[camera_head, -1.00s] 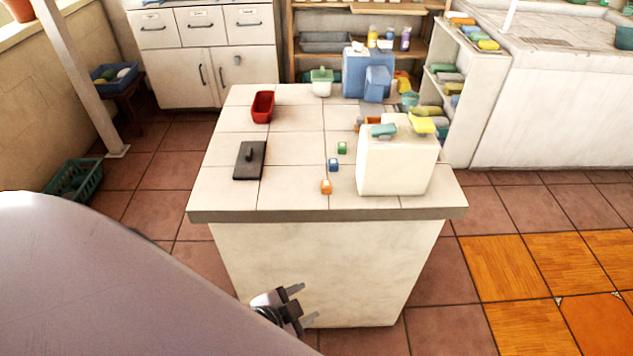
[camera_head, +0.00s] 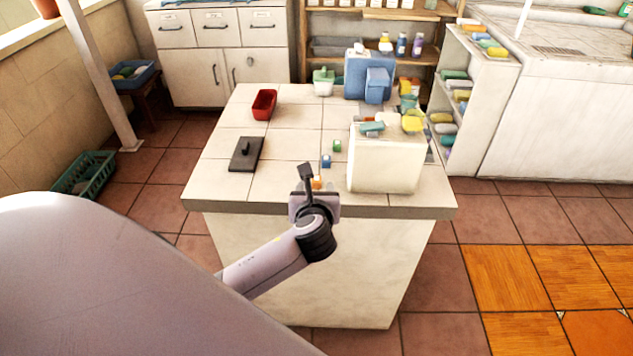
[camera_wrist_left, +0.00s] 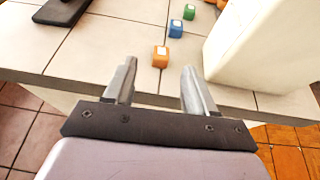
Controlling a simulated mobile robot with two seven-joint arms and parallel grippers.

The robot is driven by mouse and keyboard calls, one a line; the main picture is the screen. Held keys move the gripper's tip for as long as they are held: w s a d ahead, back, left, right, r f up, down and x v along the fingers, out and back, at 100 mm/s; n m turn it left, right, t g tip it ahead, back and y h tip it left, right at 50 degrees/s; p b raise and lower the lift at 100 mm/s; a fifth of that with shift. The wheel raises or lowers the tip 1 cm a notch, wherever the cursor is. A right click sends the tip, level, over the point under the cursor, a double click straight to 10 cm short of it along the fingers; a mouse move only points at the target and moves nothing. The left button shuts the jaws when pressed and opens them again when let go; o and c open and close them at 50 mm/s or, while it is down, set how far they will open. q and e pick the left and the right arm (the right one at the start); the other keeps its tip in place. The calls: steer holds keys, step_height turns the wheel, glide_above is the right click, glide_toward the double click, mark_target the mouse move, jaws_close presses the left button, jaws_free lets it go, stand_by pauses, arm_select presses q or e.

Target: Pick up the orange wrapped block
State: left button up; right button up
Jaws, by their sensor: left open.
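The orange wrapped block (camera_head: 317,182) sits near the front edge of the tiled counter, partly hidden behind my left gripper (camera_head: 306,178) in the head view. In the left wrist view the orange block (camera_wrist_left: 160,57) shows whole, beyond and between the two fingertips. My left gripper (camera_wrist_left: 158,80) is open and empty, its fingers pointing toward the block and apart from it. My right gripper is in neither view.
A blue block (camera_head: 326,161) and a green block (camera_head: 337,146) lie behind the orange one. A large white box (camera_head: 387,165) stands close to the right. A black lidded slab (camera_head: 246,154) and a red tray (camera_head: 264,105) lie to the left.

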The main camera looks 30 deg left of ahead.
mark_target(316, 182)
arm_select(q)
steer(key=shift+f+b+x, duration=0.15)
steer(key=shift+b+x, duration=0.05)
steer(key=shift+x, duration=1.35)
steer(key=shift+f+b+x, duration=0.1)
steer(key=shift+b+x, duration=0.1)
steer(key=shift+x, duration=1.4)
steer(key=shift+d, duration=0.2)
jaws_close()
